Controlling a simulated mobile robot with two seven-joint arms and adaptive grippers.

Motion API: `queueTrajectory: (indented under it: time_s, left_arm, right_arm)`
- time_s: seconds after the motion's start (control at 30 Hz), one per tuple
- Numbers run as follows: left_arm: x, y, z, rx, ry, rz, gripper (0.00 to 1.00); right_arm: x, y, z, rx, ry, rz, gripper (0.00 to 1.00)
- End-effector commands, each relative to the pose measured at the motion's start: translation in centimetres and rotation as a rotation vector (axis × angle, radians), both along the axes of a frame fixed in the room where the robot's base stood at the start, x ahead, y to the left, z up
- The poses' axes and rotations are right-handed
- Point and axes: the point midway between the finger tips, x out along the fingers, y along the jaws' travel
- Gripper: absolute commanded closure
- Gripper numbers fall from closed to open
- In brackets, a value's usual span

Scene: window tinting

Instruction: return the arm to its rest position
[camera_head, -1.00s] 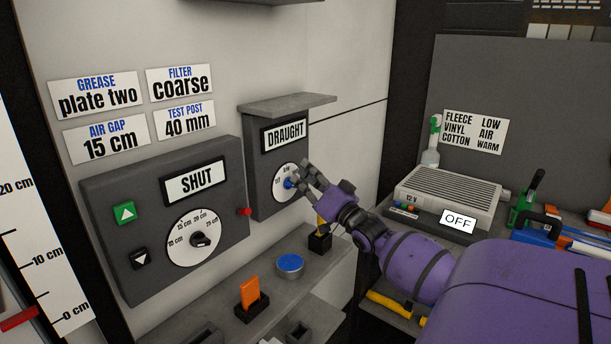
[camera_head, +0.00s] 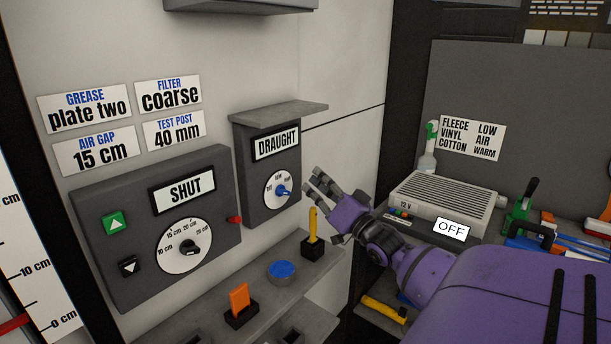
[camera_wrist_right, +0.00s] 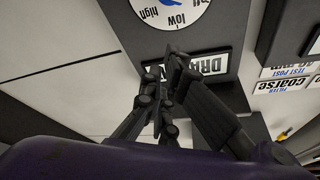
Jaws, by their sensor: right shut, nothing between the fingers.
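My right gripper (camera_head: 316,187) is shut and empty, just right of the DRAUGHT box (camera_head: 247,190) and apart from its dial. The dial (camera_head: 279,191) has a blue knob whose pointer is turned toward the right. In the right wrist view my shut fingers (camera_wrist_right: 172,75) show in front of the DRAUGHT label (camera_wrist_right: 212,62), with part of the dial (camera_wrist_right: 172,12) beyond them. The purple right arm (camera_head: 500,290) comes in from the lower right. My left gripper is not in view.
A shelf (camera_head: 200,318) below holds a blue-topped tin (camera_head: 282,271), an orange piece (camera_head: 239,298) and a yellow stick (camera_head: 312,225) in a black holder. The SHUT panel (camera_head: 130,215) is left. A heater-like unit reading OFF (camera_head: 445,190) and a spray bottle (camera_head: 427,160) stand right.

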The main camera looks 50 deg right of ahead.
Motion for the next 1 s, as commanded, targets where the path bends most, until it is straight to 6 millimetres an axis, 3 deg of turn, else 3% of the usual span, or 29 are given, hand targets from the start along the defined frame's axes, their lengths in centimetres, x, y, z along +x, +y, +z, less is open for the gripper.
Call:
queueTrajectory:
  time_s: [0.1,0.23,0.57,0.67,0.73,0.8,1.0]
  left_arm:
    - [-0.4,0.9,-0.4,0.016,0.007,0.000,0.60]
    - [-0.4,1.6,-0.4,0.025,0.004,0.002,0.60]
    - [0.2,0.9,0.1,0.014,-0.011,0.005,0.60]
    - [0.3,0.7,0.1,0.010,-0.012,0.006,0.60]
    - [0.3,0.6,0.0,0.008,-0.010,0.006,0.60]
    - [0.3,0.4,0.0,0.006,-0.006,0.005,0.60]
    - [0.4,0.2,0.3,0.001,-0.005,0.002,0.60]
  right_arm:
    - [-1.9,0.1,-0.7,-0.001,0.002,0.000,1.00]
    - [-3.0,0.3,-0.9,0.000,0.000,0.000,1.00]
    - [-3.4,0.3,-0.8,-0.006,-0.003,-0.002,1.00]
    - [-3.2,0.1,-1.6,-0.075,0.037,-0.029,1.00]
    - [-2.6,1.1,-3.9,-0.207,0.127,-0.055,1.00]
    - [-2.9,2.8,-8.1,-0.305,0.230,-0.066,1.00]
    - [-7.5,8.6,-21.4,-0.506,0.527,-0.042,1.00]
